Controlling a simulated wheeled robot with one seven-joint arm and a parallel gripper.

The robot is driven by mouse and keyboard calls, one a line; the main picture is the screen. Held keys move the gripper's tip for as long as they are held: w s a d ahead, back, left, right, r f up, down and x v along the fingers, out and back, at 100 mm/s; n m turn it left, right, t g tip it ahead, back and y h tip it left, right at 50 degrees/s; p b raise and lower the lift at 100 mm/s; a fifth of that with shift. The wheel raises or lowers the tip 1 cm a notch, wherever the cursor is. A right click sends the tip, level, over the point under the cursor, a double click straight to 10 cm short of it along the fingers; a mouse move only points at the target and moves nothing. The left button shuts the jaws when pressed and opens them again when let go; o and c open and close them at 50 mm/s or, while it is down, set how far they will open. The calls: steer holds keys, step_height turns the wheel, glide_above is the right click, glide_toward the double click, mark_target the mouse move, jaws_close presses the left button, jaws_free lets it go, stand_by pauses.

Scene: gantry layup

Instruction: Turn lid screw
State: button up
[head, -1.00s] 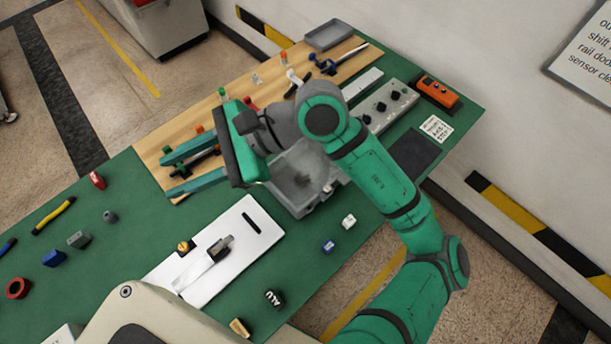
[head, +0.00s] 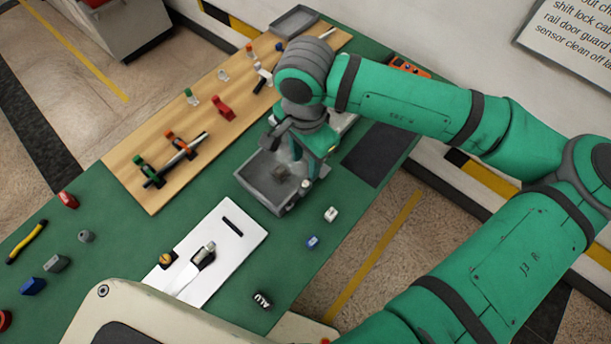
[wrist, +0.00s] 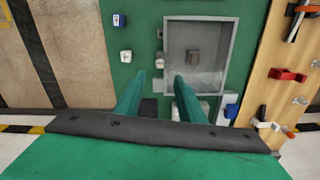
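A grey square box (head: 255,196) stands on the green table, with a small dark block (head: 281,172) inside it. The box also shows in the wrist view (wrist: 222,72), with the block (wrist: 193,58) near its middle. A small pale fitting (wrist: 160,60) sits at the box's left edge in the wrist view; I cannot tell whether it is the lid screw. My gripper (head: 312,172) points down at the box's right side in the head view.
A white plate (head: 222,250) with a lever and a yellow-black knob (head: 167,259) lies in front. A white block (head: 330,214) and a blue block (head: 313,241) are right of the box. A wooden board (head: 150,140) with clamps lies behind.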

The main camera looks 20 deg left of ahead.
mark_target(305, 183)
step_height(305, 183, down, 10)
steer(key=shift+r, duration=0.1)
stand_by(0.4)
jaws_close()
